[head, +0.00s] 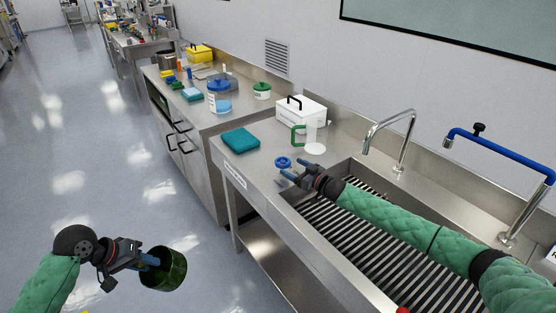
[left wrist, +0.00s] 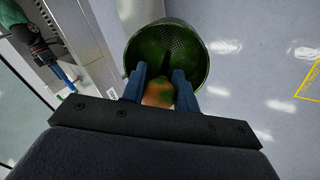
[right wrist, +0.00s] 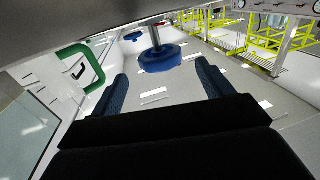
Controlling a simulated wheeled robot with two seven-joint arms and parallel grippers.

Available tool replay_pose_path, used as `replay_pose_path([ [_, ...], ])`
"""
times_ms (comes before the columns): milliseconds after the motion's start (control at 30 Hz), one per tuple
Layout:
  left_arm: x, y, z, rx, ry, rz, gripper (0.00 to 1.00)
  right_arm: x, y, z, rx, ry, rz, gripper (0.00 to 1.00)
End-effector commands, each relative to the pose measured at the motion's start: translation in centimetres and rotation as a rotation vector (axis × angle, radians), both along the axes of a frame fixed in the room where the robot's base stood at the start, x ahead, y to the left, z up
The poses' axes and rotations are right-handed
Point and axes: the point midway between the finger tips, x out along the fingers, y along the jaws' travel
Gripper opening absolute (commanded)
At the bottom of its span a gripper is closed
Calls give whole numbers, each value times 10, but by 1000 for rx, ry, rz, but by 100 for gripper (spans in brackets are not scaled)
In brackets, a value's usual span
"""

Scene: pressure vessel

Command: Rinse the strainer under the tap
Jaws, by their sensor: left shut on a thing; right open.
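The strainer (head: 170,275) is a dark green mesh basket, held out over the floor left of the counter. My left gripper (head: 150,260) is shut on it at its near side; the left wrist view shows the basket (left wrist: 195,50) beyond the fingers (left wrist: 160,85). A blurred orange-green patch shows between those fingers. A steel tap (head: 390,122) arches over the sink's back edge.
The sink (head: 335,235) has a dark slatted floor. A blue-armed spout (head: 500,152) stands at its right. The floor around the strainer is clear.

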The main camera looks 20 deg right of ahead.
Motion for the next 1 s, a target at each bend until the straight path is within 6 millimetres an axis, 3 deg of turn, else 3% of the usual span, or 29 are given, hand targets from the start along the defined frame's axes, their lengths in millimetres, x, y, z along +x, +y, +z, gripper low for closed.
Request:
replay_pose_path([
  [333, 0, 0, 21, 0, 0, 0, 0, 44, 27, 2, 1, 0, 0, 79],
  [800, 0, 0, 24, 0, 0, 0, 0, 54, 33, 0, -1, 1, 0, 79],
  [833, 0, 0, 24, 0, 0, 0, 0, 54, 33, 0, -1, 1, 0, 77],
  [1000, 0, 0, 24, 0, 0, 0, 0, 54, 33, 0, -1, 1, 0, 44],
])
